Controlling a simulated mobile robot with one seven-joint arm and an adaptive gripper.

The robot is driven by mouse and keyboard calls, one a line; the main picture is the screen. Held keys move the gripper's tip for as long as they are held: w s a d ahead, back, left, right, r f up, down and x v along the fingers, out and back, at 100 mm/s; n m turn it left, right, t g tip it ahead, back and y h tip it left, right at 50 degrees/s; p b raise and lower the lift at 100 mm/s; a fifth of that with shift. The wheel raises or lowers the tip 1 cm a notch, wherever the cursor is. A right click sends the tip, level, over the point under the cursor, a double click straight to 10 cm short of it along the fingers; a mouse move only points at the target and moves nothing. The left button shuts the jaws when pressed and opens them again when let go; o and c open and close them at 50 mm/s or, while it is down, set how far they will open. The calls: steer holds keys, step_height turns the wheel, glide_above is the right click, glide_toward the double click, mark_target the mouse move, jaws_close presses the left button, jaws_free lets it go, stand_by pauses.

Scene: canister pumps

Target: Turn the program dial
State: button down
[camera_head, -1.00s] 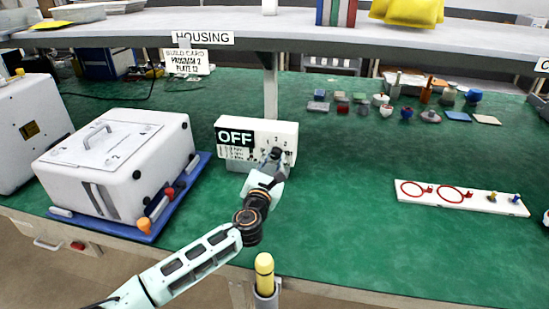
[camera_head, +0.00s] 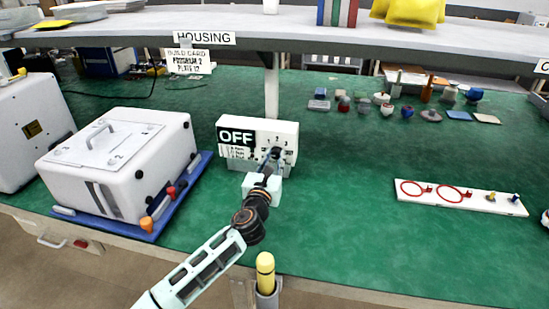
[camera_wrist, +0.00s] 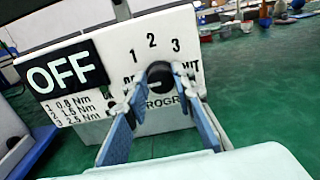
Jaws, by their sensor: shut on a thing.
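A white controller box (camera_head: 284,133) stands on the green bench with a black display reading OFF (camera_wrist: 65,73). Its black program dial (camera_wrist: 159,75) sits under the numbers 1, 2 and 3, with partly covered lettering at both sides. My gripper (camera_wrist: 163,86) faces the box front, its blue-grey fingers on the left and right of the dial, shut on it. In the head view my gripper (camera_head: 272,160) covers part of the box's right half. Which number the dial points to cannot be told. A build card (camera_head: 188,62) behind reads program 2.
A white case (camera_head: 118,170) on a blue tray stands left of the box. A shelf (camera_head: 350,40) spans above the bench. A white board with red rings (camera_head: 460,197) lies at right, and several small parts lie at the back.

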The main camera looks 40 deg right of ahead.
steer(key=c, duration=1.6)
jaws_free()
steer(key=shift+a, duration=0.1)
steer(key=v, duration=0.7)
steer(key=shift+s+a, duration=0.1)
steer(key=shift+s, duration=0.1)
